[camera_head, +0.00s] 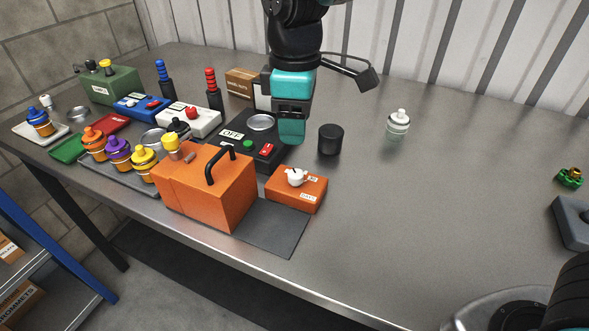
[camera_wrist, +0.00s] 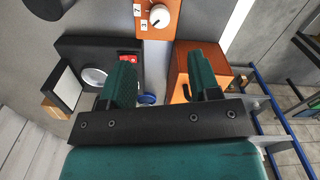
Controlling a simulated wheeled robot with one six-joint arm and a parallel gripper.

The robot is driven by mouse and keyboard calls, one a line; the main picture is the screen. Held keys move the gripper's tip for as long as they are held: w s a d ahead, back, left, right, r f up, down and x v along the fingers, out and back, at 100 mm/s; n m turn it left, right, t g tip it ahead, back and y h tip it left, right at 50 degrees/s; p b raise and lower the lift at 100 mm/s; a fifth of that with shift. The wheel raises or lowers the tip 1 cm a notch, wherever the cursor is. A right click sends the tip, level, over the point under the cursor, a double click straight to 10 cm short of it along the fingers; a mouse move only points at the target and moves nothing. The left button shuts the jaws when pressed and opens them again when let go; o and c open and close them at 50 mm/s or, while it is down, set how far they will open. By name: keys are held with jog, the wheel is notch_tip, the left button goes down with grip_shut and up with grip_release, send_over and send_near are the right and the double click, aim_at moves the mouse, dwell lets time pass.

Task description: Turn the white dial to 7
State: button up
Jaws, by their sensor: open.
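The white dial (camera_head: 296,177) sits on top of a small orange box (camera_head: 308,195) right of the large orange case.
The large orange case (camera_head: 215,190) with a black handle stands directly left of the dial box. A black panel (camera_head: 236,135) with an OFF sign lies behind. A black cup (camera_head: 331,139) and a white-topped jar (camera_head: 398,123) stand right.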

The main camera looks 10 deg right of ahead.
aim_at(295, 173)
notch_tip(295, 173, down, 11)
jog(key=shift+r, duration=0.1)
dwell(0.3)
jog(key=c, duration=0.9)
